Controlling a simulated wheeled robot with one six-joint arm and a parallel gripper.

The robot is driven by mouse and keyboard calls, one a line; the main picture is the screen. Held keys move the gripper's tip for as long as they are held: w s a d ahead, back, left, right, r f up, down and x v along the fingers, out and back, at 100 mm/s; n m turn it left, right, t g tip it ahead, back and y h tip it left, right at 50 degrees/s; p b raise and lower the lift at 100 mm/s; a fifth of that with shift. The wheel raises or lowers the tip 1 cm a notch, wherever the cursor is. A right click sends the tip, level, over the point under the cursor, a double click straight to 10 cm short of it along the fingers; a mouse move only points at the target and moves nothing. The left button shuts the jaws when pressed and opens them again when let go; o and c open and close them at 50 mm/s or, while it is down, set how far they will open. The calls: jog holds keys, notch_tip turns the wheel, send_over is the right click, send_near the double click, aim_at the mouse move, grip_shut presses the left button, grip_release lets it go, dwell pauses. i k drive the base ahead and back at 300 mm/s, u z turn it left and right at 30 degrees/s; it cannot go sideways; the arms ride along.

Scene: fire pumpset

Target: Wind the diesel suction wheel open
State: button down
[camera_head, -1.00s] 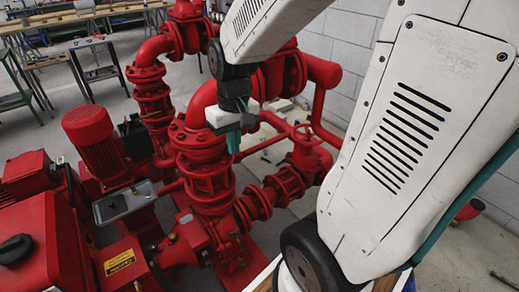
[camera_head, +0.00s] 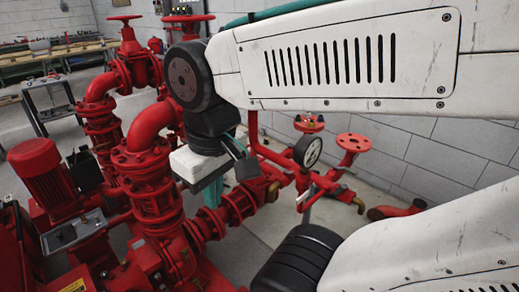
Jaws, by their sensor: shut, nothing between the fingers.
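My gripper (camera_head: 212,192) points down with its teal fingertips together and nothing visible between them. It hangs in front of the red pump pipework, left of the picture's middle. The red suction pipe (camera_head: 238,206) runs behind and to the right of it, toward a red valve body (camera_head: 268,188) that is partly hidden by my wrist. I cannot tell which wheel is the diesel suction wheel. A red round wheel or disc (camera_head: 354,143) stands clear on the right, and another red round top (camera_head: 309,122) is left of it. The gripper appears apart from both.
A round gauge (camera_head: 308,151) stands between the two red tops. A red handwheel (camera_head: 125,18) tops a valve at the back left. A red motor (camera_head: 40,170) and pump casings (camera_head: 143,170) crowd the left. A grey block wall (camera_head: 430,150) closes the right.

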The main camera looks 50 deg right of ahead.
aim_at(251, 154)
jog(key=u, duration=2.15)
jog(key=k, duration=2)
jog(key=z, duration=1.4)
jog(key=k, duration=0.2)
jog(key=z, duration=0.55)
jog(key=i, duration=0.5)
jog(key=z, duration=0.05)
